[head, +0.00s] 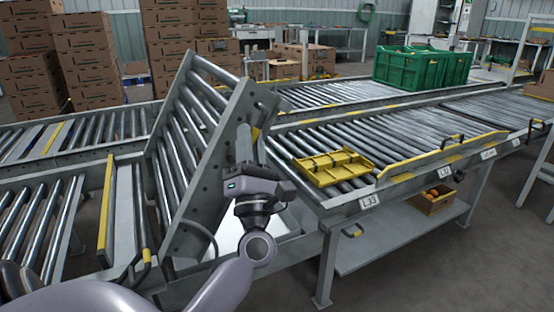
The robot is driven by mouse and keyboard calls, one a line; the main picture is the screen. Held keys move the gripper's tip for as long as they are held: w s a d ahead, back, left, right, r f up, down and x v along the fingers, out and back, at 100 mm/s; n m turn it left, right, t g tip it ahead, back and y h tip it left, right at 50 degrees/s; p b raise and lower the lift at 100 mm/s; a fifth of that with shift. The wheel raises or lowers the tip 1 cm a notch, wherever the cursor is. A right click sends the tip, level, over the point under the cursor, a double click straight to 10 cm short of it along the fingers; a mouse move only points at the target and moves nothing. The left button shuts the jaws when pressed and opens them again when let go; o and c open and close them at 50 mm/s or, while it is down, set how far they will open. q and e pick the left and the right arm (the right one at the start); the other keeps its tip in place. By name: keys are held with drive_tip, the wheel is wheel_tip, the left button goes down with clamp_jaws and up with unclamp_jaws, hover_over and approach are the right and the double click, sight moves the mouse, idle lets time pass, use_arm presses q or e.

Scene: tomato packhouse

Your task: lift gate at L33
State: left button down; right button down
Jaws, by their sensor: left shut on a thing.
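The gate (188,128) is a section of roller conveyor with grey side frames. It stands raised and steeply tilted in the gap of the near conveyor line, its upper end leaning to the right. The L33 label (370,201) is on the front edge of the conveyor right of the gap. My left gripper (244,146) is at the gate's right side frame, shut on the gate, seemingly at its handle. The gripper hides the exact grip point; a bit of yellow shows just behind it. My right gripper is not in view.
A yellow tray-like piece (333,166) lies on the rollers right of the gap. Green crates (422,68) stand on the far conveyor. A crate of orange produce (434,200) sits on the lower shelf (385,238). Stacked cartons (85,60) stand behind. Floor is clear at the front right.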

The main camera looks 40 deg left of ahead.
use_arm(q)
drive_tip(key=s+r+n+g+y, duration=0.1)
drive_tip(key=s+a+r+n+g+y, duration=0.1)
drive_tip(key=s+n, duration=0.1)
drive_tip(key=s+a+r+n+g+y, duration=0.1)
drive_tip(key=s+n, duration=0.1)
drive_tip(key=shift+s+a+r, duration=0.1)
drive_tip(key=shift+s+r, duration=0.05)
drive_tip(key=shift+r, duration=0.15)
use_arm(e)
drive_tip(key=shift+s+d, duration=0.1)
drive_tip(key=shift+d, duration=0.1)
